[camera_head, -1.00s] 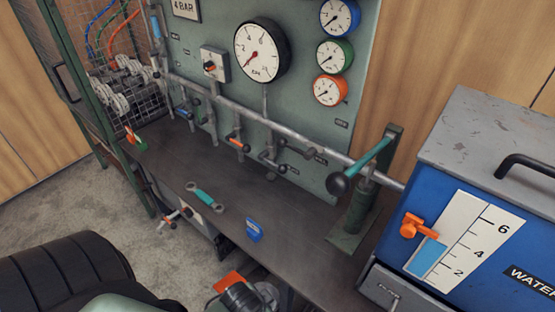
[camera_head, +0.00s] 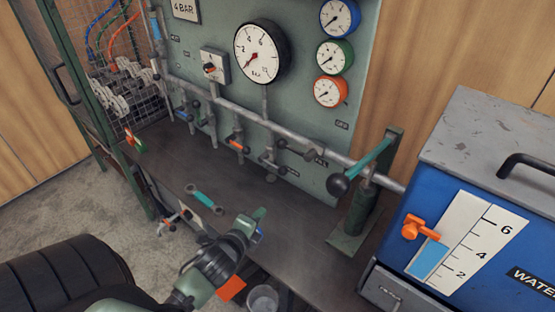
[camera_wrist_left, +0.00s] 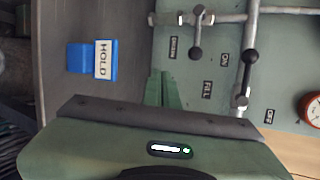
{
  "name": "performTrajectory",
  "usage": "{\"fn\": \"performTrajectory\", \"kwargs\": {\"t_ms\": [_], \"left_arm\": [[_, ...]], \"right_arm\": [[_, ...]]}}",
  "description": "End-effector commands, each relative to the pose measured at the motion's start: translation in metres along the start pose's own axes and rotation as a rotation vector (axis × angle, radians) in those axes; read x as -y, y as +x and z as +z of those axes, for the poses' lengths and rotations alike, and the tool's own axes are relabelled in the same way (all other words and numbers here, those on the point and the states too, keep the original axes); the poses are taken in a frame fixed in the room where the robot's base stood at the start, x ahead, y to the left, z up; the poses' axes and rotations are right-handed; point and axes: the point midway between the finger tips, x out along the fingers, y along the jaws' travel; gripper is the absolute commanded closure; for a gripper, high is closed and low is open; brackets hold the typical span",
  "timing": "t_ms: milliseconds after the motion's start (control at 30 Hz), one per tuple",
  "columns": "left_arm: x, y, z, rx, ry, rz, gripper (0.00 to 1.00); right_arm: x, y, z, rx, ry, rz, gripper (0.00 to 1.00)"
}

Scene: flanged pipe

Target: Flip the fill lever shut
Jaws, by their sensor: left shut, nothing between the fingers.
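The fill lever (camera_head: 300,149) is a short dark lever with a black ball knob on the main pipe of the green panel. In the left wrist view the lever (camera_wrist_left: 245,80) lies along the pipe, its knob at the end nearer the ON label (camera_wrist_left: 225,60). The FILL label (camera_wrist_left: 207,89) is beside it and the OFF label (camera_wrist_left: 270,115) is past its pivot. My left gripper (camera_head: 260,213) is shut and empty above the bench's front edge, well short of the lever. Its green fingertips also show in the left wrist view (camera_wrist_left: 162,88). My right gripper is not in view.
The drain lever (camera_wrist_left: 196,35) hangs close beside the fill lever. A blue HOLD tag (camera_wrist_left: 92,60) and a teal wrench (camera_head: 207,201) lie on the bench. A green hand pump (camera_head: 358,210) and blue water tank (camera_head: 450,270) stand to the right.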

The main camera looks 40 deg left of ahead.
Motion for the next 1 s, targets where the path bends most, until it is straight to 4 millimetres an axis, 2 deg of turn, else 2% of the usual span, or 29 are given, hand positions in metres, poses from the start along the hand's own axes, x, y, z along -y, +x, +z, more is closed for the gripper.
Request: {"fn": "performTrajectory", "kwargs": {"t_ms": [100, 200, 300, 400, 533, 833, 1000], "left_arm": [[0.021, 0.02, 0.023, 0.019, 0.415, -0.194, 1.0], [0.035, 0.026, 0.033, 0.051, 0.745, -0.345, 1.0], [0.043, 0.026, 0.037, 0.086, 0.983, -0.455, 1.0], [0.047, 0.024, 0.038, 0.113, 1.123, -0.524, 1.0], [0.049, 0.022, 0.038, 0.128, 1.192, -0.559, 1.0], [0.049, 0.022, 0.037, 0.128, 1.193, -0.561, 1.0], [0.057, 0.033, 0.035, 0.128, 1.191, -0.563, 1.0]], "right_arm": [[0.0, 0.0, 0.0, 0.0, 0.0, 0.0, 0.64], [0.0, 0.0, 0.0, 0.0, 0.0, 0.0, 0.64], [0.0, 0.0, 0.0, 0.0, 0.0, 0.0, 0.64], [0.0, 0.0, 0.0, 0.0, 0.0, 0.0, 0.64], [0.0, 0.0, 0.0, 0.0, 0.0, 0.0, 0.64], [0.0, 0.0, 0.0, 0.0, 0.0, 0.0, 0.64], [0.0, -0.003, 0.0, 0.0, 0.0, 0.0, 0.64]]}}
